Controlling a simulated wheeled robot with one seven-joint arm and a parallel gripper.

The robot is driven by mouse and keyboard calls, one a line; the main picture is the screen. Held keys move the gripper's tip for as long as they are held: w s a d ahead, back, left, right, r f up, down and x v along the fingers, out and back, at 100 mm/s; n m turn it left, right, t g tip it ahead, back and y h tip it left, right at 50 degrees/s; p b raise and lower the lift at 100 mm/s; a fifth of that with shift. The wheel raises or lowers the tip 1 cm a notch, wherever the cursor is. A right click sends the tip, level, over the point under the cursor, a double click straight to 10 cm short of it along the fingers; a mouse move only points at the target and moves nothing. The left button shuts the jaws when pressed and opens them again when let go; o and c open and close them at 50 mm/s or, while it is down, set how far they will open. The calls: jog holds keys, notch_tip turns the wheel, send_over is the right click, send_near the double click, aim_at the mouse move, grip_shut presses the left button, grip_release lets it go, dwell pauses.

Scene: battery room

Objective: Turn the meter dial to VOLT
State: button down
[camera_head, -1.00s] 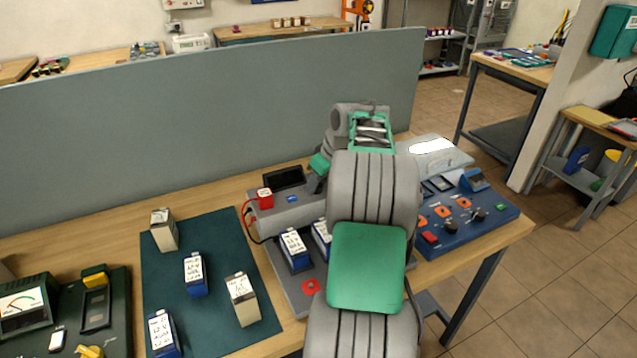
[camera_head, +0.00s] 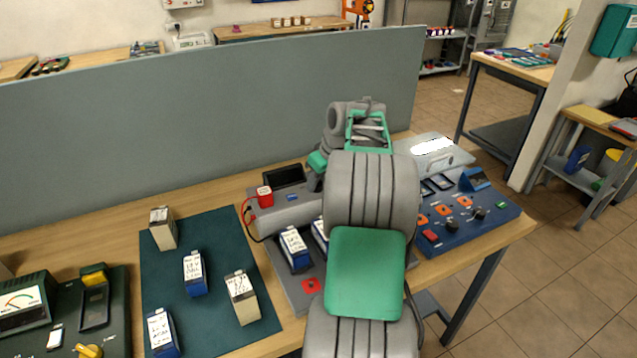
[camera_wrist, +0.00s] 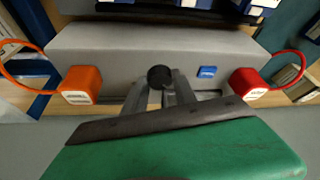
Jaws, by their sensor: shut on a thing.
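The meter is a grey box (camera_head: 285,212) with a dark screen (camera_head: 284,176), standing at the back of the bench in the head view. Its front face (camera_wrist: 125,48) fills the upper part of the wrist view. A round black dial (camera_wrist: 159,76) sits on that face. My gripper (camera_wrist: 161,88) is shut on the dial, one finger on each side of it. In the head view my arm hides the dial and the fingertips. I cannot see a VOLT mark or which way the dial points.
A red plug (camera_wrist: 248,83) and an orange plug (camera_wrist: 80,85) with cables flank the dial, with a blue button (camera_wrist: 207,72) between dial and red plug. Batteries (camera_head: 195,273) stand on a green mat (camera_head: 215,328). A blue control panel (camera_head: 462,232) is at right. A grey partition (camera_head: 200,120) stands behind.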

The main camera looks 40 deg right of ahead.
jog(key=m+b, duration=0.1)
jog(key=m+h, duration=0.1)
jog(key=m, duration=0.1)
jog(key=m+b, duration=0.1)
jog(key=m, duration=0.1)
jog(key=shift+w+a+h+b, duration=0.1)
jog(key=shift+a+h+b, duration=0.2)
jog(key=shift+h, duration=0.1)
jog(key=m, duration=0.2)
jog(key=m+g+h, duration=0.1)
jog(key=m, duration=0.1)
jog(key=shift+m+h, duration=0.3)
jog(key=c, duration=1)
grip_release()
jog(key=shift+g, duration=0.3)
jog(key=shift+r, duration=0.15)
jog(key=v, duration=0.7)
jog(key=shift+a+r+b, duration=0.2)
jog(key=shift+r+b, duration=0.05)
jog(key=shift+b, duration=0.2)
